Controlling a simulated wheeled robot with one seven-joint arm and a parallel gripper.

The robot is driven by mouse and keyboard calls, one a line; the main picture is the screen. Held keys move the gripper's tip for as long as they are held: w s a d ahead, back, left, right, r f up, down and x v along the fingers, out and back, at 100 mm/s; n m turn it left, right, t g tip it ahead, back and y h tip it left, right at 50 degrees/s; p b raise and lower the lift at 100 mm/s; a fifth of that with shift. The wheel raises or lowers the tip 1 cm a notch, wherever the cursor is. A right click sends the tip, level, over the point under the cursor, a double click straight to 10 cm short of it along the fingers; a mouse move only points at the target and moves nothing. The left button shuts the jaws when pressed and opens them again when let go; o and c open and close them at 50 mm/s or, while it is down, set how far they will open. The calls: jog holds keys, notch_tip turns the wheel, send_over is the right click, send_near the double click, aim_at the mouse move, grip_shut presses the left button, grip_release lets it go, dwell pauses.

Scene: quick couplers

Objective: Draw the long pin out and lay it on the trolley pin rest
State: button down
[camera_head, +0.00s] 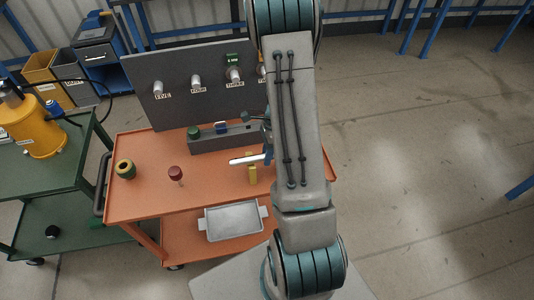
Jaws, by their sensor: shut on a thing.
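The long pin (246,159) is a pale silver rod lying nearly level above the orange trolley (140,200), its free end pointing left. My gripper (267,155) is shut on its right end; only a small blue part of the gripper shows beside my arm, which hides the rest. A small upright yellow piece (252,174) stands on the trolley top just below the pin, and may be the pin rest. I cannot tell whether the pin touches it.
A dark panel (180,105) with several labelled couplers stands at the trolley's back, with a grey block (210,143) before it. A red knob (176,174) and a yellow-black ring (125,169) sit left. A metal tray (233,222) is on the lower shelf. A green cart (75,150) stands left.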

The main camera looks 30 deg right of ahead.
jog(key=shift+f+b, duration=0.4)
jog(key=shift+f, duration=0.1)
jog(key=c, duration=1.2)
grip_release()
jog(key=shift+o, duration=0.2)
jog(key=b+v, duration=0.1)
jog(key=v, duration=1.3)
jog(key=s+a+r+n+t+h, duration=0.1)
jog(key=s+a+r+n+t, duration=0.1)
jog(key=s+a+r+n, duration=0.4)
jog(key=s+a+r+n+t+h, duration=0.2)
jog(key=s+a+r+n, duration=0.4)
jog(key=n, duration=0.9)
jog(key=s+a+t, duration=0.1)
jog(key=s+a, duration=0.2)
jog(key=a, duration=0.1)
jog(key=shift+a+n+t+h, duration=0.3)
